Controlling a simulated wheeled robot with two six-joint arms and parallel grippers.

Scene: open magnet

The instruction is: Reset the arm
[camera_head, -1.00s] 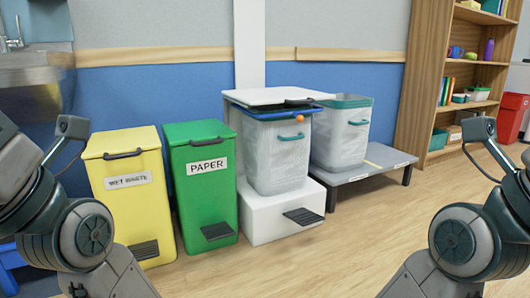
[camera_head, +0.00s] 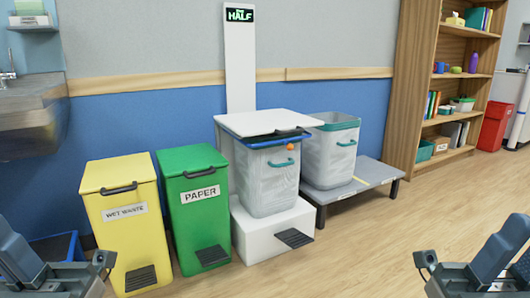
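My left arm shows at the lower left corner, with its gripper (camera_head: 104,262) at the picture's edge. My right arm shows at the lower right corner, with its gripper (camera_head: 425,262) at the edge. Only small end parts of each show, and I cannot make out whether the fingers are apart or closed. Nothing is seen held in either. Both are low in front of the bins and apart from them.
A yellow wet waste bin (camera_head: 128,245), a green paper bin (camera_head: 200,222) and a clear bin (camera_head: 268,180) under a white lid (camera_head: 268,122) line the wall. Another clear bin (camera_head: 330,155) stands on a grey platform (camera_head: 365,180). A shelf (camera_head: 420,75) is at right. The floor in front is clear.

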